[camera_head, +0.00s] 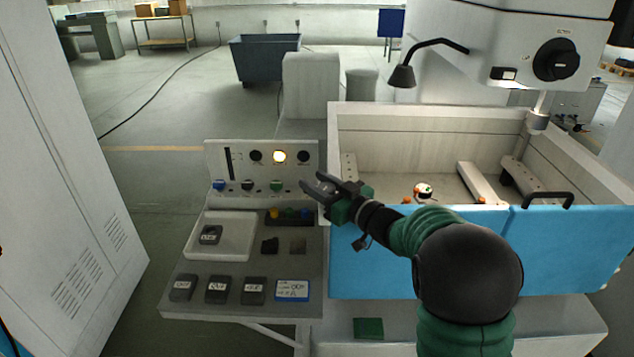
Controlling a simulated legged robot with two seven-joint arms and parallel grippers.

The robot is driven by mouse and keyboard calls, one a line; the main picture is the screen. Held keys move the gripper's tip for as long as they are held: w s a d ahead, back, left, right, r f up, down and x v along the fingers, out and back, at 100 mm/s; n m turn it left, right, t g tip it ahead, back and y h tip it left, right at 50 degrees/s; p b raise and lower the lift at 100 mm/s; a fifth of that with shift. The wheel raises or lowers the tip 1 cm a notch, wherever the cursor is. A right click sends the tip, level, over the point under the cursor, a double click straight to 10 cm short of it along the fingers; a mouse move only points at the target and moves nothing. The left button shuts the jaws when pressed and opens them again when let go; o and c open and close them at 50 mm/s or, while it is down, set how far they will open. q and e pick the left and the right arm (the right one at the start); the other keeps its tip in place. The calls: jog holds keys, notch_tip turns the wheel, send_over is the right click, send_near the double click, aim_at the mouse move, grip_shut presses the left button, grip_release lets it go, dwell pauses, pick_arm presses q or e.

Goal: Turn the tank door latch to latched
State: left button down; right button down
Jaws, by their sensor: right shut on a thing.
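The blue tank door (375,262) closes the front of the pale work tank on the right. A black handle (548,199) stands on its upper edge at the right. My right gripper (312,186) reaches in with a green and black arm and points left, by the door's upper left corner. It is shut on what seems to be the tank door latch. The gripper and wrist hide the latch, so its angle cannot be told. My left gripper is not in view.
A control panel (235,165) with a lit yellow lamp stands left of the gripper. Below it, a grey side table (190,262) holds a white tray (249,239) and several dark blocks. A machine head (520,45) hangs over the tank.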

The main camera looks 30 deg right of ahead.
jog(key=shift+f, duration=0.1)
jog(key=c, duration=0.9)
grip_release()
jog(key=shift+d, duration=0.1)
jog(key=shift+s, duration=0.1)
jog(key=b+v, duration=0.1)
jog(key=v, duration=1.5)
jog(key=shift+s+d, duration=0.15)
jog(key=shift+s, duration=0.2)
jog(key=shift+f, duration=0.1)
